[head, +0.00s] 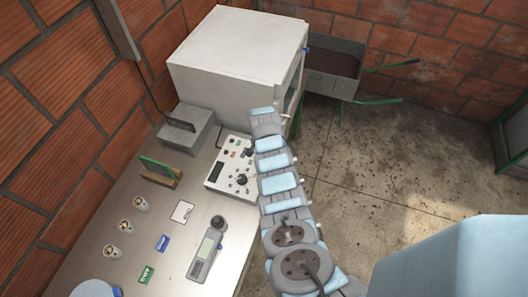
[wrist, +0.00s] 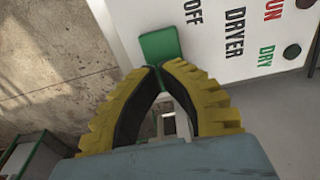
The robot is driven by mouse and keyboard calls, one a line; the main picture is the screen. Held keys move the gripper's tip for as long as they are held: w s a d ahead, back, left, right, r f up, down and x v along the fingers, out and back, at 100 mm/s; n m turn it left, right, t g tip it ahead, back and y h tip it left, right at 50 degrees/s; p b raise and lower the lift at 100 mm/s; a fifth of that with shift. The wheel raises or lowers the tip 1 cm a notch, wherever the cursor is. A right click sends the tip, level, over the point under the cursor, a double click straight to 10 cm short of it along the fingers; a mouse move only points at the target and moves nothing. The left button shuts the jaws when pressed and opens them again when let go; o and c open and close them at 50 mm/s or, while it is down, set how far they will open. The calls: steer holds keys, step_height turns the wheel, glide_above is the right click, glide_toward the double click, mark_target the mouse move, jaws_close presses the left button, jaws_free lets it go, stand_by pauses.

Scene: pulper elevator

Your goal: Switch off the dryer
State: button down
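A white panel (wrist: 215,30) in the wrist view carries the words DRYER, OFF, RUN and DRY. A green, flat, lever-like piece (wrist: 160,43) sits at its edge, close to the word OFF. My gripper (wrist: 159,69) has yellow ribbed fingers with dark inner pads. Its fingertips come together at the lower end of the green piece. I cannot tell whether they grip it or only touch it. In the head view, a large white box-shaped machine (head: 240,45) stands behind the table, and my arm reaches toward its front side. My gripper is hidden there.
A control box (head: 229,178) with knobs and buttons lies on the metal table (head: 120,265), close beside my arm. Small cups, tags and a handheld device (head: 207,250) are also on the table. A bin (head: 333,65) stands behind. The concrete floor (head: 375,185) at right is open.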

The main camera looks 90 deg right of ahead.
steer(key=shift+w+a+r+p, duration=0.15)
steer(key=shift+r+p, duration=0.3)
steer(key=shift+r, duration=0.55)
steer(key=shift+a+b, duration=0.1)
steer(key=shift+b, duration=0.2)
step_height(320, 180, up, 10)
steer(key=b, duration=0.2)
steer(key=shift+w+a+f, duration=0.15)
steer(key=shift+a+f, duration=0.1)
steer(key=shift+a, duration=0.15)
